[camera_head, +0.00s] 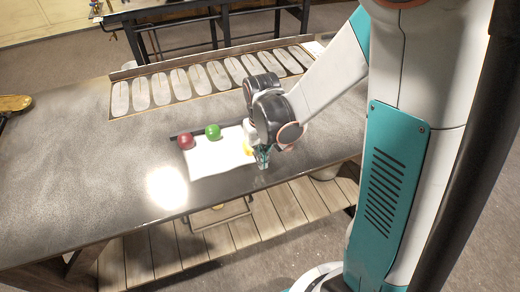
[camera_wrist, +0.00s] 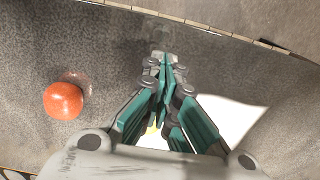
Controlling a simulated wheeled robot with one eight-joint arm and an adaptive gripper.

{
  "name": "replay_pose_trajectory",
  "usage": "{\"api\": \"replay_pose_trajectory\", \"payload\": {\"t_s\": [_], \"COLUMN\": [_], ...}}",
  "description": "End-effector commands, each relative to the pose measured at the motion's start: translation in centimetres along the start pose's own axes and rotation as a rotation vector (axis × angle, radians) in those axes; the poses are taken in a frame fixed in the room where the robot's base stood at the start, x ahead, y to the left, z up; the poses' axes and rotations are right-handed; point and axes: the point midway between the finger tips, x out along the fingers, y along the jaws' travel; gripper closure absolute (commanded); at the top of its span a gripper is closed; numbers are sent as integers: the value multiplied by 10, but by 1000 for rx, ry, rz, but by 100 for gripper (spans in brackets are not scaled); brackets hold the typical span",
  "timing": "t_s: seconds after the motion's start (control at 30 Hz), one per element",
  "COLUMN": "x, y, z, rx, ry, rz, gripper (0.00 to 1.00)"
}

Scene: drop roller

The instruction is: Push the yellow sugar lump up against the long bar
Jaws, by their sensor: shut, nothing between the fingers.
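The yellow sugar lump (camera_head: 248,148) is on the right part of a white sheet (camera_head: 212,162) in the head view, partly hidden by my wrist and fingers. A sliver of yellow shows between my finger links in the wrist view (camera_wrist: 152,128). The long bar (camera_head: 228,124) is a thin dark strip along the sheet's far edge, its right end hidden by my arm. My gripper (camera_head: 264,163) is shut and empty, pointing down at the sheet's right side, on the near side of the lump. I cannot tell whether it touches the lump.
A red ball (camera_head: 186,141) and a green ball (camera_head: 212,131) stand near the bar. An orange-red ball (camera_wrist: 63,100) lies left of my fingers in the wrist view. A panel with several pale ovals (camera_head: 180,83) lies farther back. The left tabletop (camera_head: 90,170) is clear.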

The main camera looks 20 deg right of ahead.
Motion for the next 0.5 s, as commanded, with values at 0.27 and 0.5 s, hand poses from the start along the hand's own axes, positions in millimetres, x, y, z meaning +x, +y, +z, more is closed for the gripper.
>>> {"api": "replay_pose_trajectory", "payload": {"t_s": [0.27,0.5], "x": [44,42], "y": [0,0], "z": [-10,-36], "rx": [0,0], "ry": [1,0], "rz": [0,0], "gripper": [100,100]}}
